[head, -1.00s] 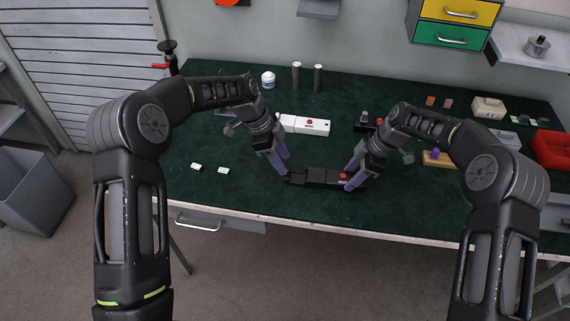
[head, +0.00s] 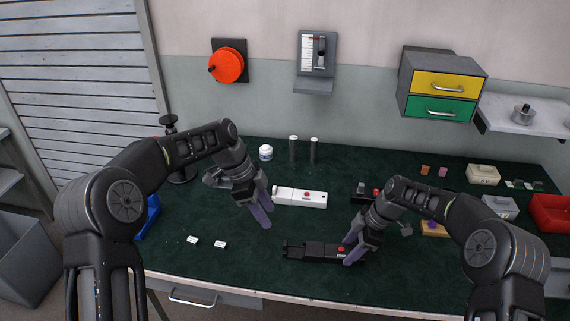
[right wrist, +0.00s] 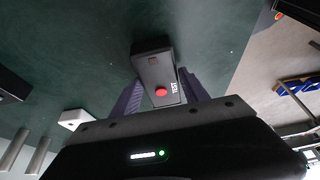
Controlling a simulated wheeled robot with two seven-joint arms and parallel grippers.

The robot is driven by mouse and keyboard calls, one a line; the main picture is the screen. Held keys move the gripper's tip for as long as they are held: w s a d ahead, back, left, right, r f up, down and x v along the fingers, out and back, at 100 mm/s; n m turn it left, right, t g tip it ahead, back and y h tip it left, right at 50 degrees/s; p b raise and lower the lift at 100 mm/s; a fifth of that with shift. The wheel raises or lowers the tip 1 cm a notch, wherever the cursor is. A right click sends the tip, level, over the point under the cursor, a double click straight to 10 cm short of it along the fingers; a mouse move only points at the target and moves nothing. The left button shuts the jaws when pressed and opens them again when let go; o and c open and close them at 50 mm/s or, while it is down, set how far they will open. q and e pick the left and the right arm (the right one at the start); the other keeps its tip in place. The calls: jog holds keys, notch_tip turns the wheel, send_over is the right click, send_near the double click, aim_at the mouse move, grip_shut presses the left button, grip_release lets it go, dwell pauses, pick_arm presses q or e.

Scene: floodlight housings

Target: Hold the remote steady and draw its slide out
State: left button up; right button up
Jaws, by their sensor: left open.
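The black remote (head: 312,250), with a red button, lies on the green work surface near its front edge. It also shows in the right wrist view (right wrist: 155,72), with a TEST label beside the button. My right gripper (head: 350,253) is shut on its right end, one finger on each side. A narrower dark end piece, apparently the slide (head: 291,249), shows at the remote's left end; how far out it is I cannot tell. My left gripper (head: 266,212) is open and empty, above and to the left of the remote, apart from it.
Two small white pieces (head: 206,243) lie to the left. Two grey cylinders (head: 303,151) and a white jar (head: 266,152) stand at the back. A red bin (head: 550,213) is far right.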

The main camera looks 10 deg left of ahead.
jog(key=o, duration=0.4)
jog(key=v, duration=1.2)
